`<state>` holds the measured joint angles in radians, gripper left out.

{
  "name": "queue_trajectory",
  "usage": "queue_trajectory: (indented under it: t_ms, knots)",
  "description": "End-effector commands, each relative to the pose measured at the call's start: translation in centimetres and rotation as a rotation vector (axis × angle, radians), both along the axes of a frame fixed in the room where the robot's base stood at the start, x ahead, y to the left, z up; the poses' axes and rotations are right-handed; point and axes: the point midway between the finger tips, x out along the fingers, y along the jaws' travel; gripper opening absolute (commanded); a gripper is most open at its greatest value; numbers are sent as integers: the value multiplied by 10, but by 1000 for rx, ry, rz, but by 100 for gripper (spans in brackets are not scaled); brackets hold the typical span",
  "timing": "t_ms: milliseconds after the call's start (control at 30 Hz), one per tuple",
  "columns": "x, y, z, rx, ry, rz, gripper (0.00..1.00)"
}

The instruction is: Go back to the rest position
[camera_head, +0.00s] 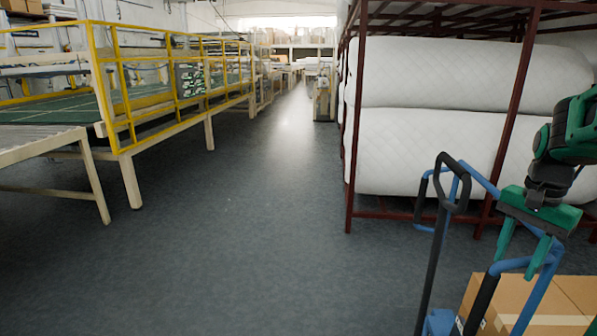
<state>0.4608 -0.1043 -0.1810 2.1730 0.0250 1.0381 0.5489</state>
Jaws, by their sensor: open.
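My gripper (516,266) is at the right side of the view, at the end of my green and black arm. Its two green fingers point down and are apart, with nothing seen held between them. It appears above or in front of a blue-framed cart with a black handle (435,240); I cannot tell whether they touch. A cardboard box (560,298) is at the lower right, below the gripper. The upper part of my arm runs out of the right edge.
A dark red rack (508,125) holds large white wadding rolls (430,75) behind the gripper. On the left stand a yellow-railed platform (122,85) and a long table (45,143). The grey floor (255,220) between is clear, and a wheeled unit (322,100) stands far back.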

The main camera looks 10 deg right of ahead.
Motion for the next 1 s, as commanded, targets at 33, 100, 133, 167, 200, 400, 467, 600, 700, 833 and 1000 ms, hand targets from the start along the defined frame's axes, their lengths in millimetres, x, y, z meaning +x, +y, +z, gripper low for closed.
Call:
queue_trajectory:
  t_ms: [33, 100, 133, 167, 200, 400, 467, 600, 700, 833, 1000]
  knots:
    - [-1, 3, 5, -13, -18, 20, 42]
    - [-3, 8, 12, -36, -45, 63, 42]
    - [-5, 11, 14, -46, -57, 87, 42]
    - [-8, 15, 16, -54, -65, 114, 42]
    - [-15, 23, 16, -59, -69, 155, 42]
    - [-70, 71, -3, -40, -37, 390, 42]
    - [-87, 83, -9, -34, -29, 460, 42]
    - [-119, 104, -26, -12, -6, 589, 42]
    - [-134, 115, -35, 11, 13, 642, 42]
    - [-140, 118, -38, 21, 23, 659, 42]
    - [-140, 118, -38, 21, 23, 658, 42]
